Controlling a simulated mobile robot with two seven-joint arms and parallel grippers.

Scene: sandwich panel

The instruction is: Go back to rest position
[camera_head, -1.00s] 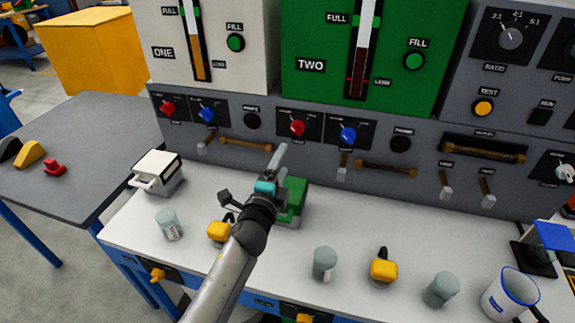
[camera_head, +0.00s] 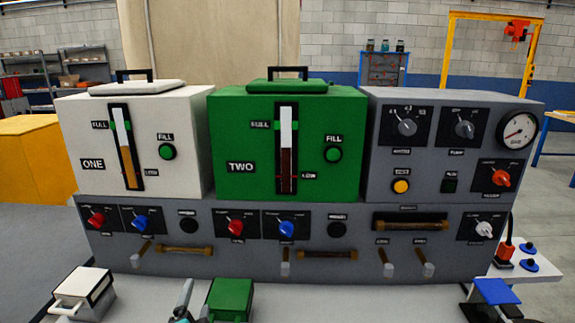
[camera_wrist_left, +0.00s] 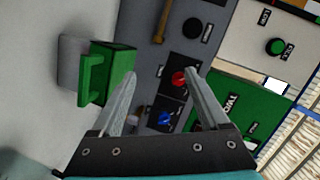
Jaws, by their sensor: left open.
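My left gripper (camera_head: 183,303) shows only in part at the bottom edge of the head view, just left of a small green box (camera_head: 230,299) on the white worktop. In the left wrist view both fingers of my left gripper (camera_wrist_left: 160,74) stand apart with nothing between them. The green box (camera_wrist_left: 111,74) is left of the fingers there, apart from them. The panel with red and blue knobs lies beyond the fingers. The rest of my left arm is out of the head view. My right gripper is in no view.
The grey control panel (camera_head: 205,232) spans the back of the worktop, with a white tank (camera_head: 75,140) and a green tank (camera_head: 230,120) above it. A small white box (camera_head: 85,291) stands at left and a blue-topped item (camera_head: 494,291) at right. The space between the small boxes and blue item looks clear.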

